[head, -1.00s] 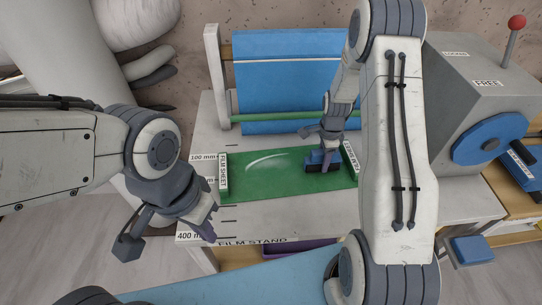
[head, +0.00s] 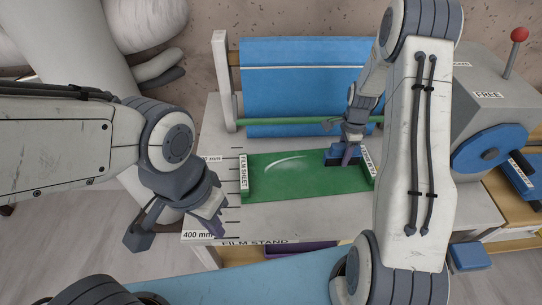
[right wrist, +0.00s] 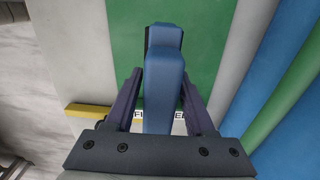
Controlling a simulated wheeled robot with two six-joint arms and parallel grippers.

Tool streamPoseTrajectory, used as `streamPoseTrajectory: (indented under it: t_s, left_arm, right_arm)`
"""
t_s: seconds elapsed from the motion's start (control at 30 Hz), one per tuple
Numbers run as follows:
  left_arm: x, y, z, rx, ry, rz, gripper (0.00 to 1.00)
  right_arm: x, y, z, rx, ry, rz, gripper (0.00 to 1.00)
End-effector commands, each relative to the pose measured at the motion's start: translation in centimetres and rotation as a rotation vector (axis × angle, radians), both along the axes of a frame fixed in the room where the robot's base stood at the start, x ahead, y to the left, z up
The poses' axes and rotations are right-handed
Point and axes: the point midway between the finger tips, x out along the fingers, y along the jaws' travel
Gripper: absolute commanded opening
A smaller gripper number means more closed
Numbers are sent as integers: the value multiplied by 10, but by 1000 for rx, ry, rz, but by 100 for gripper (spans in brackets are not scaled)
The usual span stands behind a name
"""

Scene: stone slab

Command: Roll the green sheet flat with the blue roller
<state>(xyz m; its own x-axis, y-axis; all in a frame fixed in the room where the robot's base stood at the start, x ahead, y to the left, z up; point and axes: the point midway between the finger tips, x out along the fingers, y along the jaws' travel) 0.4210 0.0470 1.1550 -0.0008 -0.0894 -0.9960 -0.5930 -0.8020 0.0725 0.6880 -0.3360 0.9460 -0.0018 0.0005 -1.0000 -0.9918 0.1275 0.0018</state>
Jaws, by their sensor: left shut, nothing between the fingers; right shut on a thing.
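The green sheet (head: 300,193) lies on the film stand (head: 460,208), with a raised end strip (head: 244,176) labelled "FILM SHEET". A pale curved streak marks its surface; I cannot tell whether it is a crease or a reflection. The blue roller (head: 333,156) is over the sheet's right, rear part. My right gripper (head: 349,153) is shut on its blue handle, which shows between the fingers in the right wrist view (right wrist: 163,95). Whether the roller presses on the sheet is unclear. My left gripper (head: 216,226) is shut and empty, over the stand's front left corner.
A grey machine (head: 490,75) with a blue wheel and red-knobbed lever stands right. Ruler marks line the stand's left side. My right arm hides part of the stand's right side.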

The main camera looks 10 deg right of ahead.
Motion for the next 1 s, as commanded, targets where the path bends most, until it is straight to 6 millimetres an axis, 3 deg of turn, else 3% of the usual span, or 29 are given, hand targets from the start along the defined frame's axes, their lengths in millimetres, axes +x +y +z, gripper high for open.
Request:
streamPoseTrajectory:
  t_s: [0.1, 0.33, 1.0]
  left_arm:
    - [0, 0, 12, 0, 0, 1, 0]
    - [0, 0, 24, 0, 0, 1, 0]
    - [0, 0, 26, 0, 0, 1, 0]
  right_arm:
    - [0, -1, 16, 0, -1, -1, 0]
    - [0, -1, 32, 0, -1, -2, 0]
    - [0, -1, 35, 0, -2, -2, 0]
